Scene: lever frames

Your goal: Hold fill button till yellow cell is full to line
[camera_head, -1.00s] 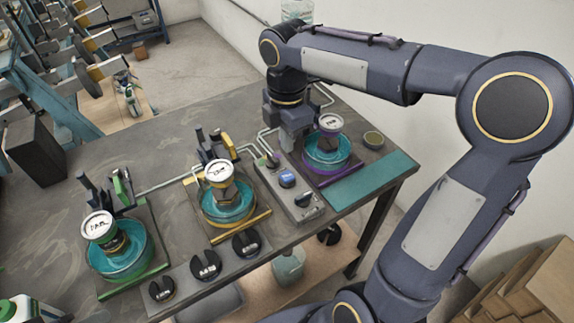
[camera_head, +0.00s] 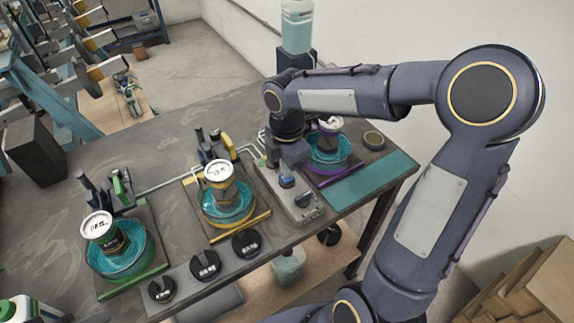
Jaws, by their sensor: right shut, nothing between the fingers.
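The yellow cell (camera_head: 238,218) is in the middle of the table, a round teal-looking vessel on a yellow-edged base with a white-topped can in it. Its fill line and level are too small to read. A grey control box (camera_head: 306,208) stands to its right with a blue button (camera_head: 287,181) and a dark knob (camera_head: 304,199). My right gripper (camera_head: 287,170) is shut and empty, pointing down at the box right by the blue button. Contact with the button cannot be told. My left gripper is out of view.
A green-edged cell (camera_head: 121,265) stands at left and a purple-edged cell (camera_head: 330,150) behind my right gripper. Several black dials (camera_head: 205,265) line the front edge. A teal mat (camera_head: 372,178) lies at right. A clear bottle (camera_head: 297,28) stands behind my arm.

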